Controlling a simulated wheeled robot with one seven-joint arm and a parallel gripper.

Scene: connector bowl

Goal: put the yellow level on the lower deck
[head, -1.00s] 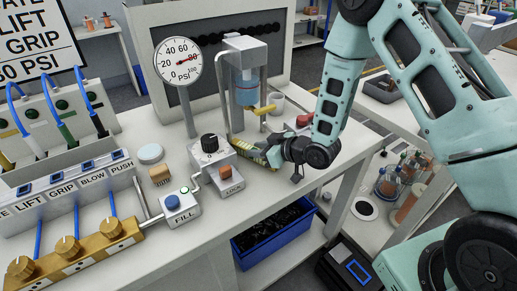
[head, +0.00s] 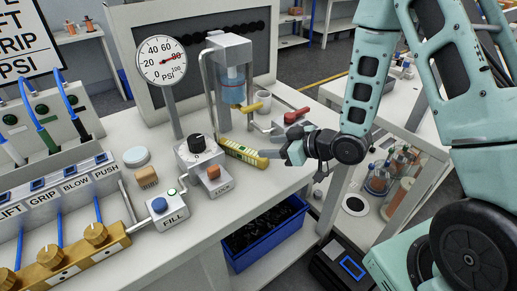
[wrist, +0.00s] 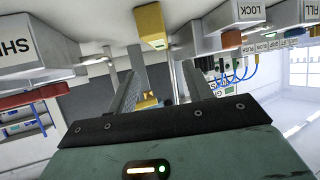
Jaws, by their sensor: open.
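The yellow level (head: 243,152) lies on the bench top, just right of the block with the black knob. In the wrist view its yellow end (wrist: 150,25) shows near the top, beyond my fingertips. My gripper (head: 284,150) is open and empty, just right of the level's right end. In the wrist view the two fingers stand apart with nothing held between them (wrist: 157,68). A lower deck (head: 282,243) shows beneath the bench top; I cannot tell whether this is the deck named.
A blue crate (head: 264,236) of dark parts stands on that deck. The press (head: 230,75), red-handled valve (head: 297,115) and LOCK block (head: 213,180) surround the level. A side cart on the right carries bottles (head: 378,178) low down.

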